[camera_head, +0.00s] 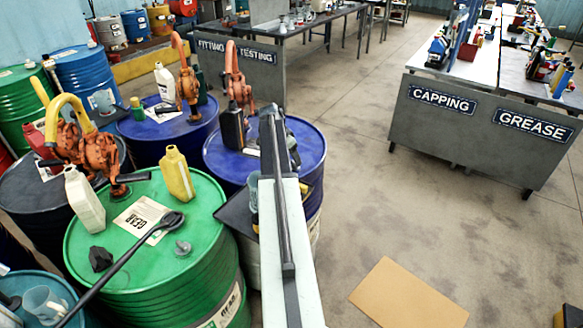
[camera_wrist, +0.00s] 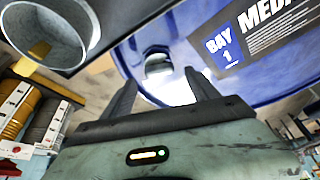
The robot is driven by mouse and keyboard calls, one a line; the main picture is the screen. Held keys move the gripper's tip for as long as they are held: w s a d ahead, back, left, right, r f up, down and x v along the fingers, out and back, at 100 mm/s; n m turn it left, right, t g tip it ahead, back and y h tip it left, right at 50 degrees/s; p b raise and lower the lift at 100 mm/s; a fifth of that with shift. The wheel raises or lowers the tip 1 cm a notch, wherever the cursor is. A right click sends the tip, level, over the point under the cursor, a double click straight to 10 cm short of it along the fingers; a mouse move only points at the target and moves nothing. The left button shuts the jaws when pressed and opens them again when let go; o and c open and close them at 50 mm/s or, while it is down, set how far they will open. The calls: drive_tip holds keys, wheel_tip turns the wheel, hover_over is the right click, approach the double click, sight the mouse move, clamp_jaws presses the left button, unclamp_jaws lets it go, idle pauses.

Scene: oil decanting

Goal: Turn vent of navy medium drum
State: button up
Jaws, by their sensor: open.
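The navy drum (camera_head: 309,143) stands near the middle of the head view, with its blue lid partly covered by my arm. In the wrist view the lid (camera_wrist: 202,72) fills the upper middle. A dark label (camera_wrist: 250,42) on it reads "BAY 1" and "MEDI", cut off at the edge. A shiny round metal fitting (camera_wrist: 158,62), apparently the vent, is set in the lid. My gripper (camera_wrist: 160,79) is open, with nothing visible between its fingers. The fitting shows between and beyond the fingertips. I cannot tell the exact gap. The vent is not clear in the head view.
An orange pump (camera_head: 236,77) and dark bottle (camera_head: 232,129) stand on the navy drum. A green drum (camera_head: 90,235) with a yellow bottle (camera_head: 177,176) stands left.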

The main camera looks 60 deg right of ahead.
sight(293, 162)
drive_tip(key=b+x, duration=0.1)
drive_tip(key=x, duration=0.2)
drive_tip(key=shift+f+b, duration=0.15)
drive_tip(key=shift+b, duration=0.25)
drive_tip(key=c, duration=1.4)
drive_tip(key=shift+o, duration=0.2)
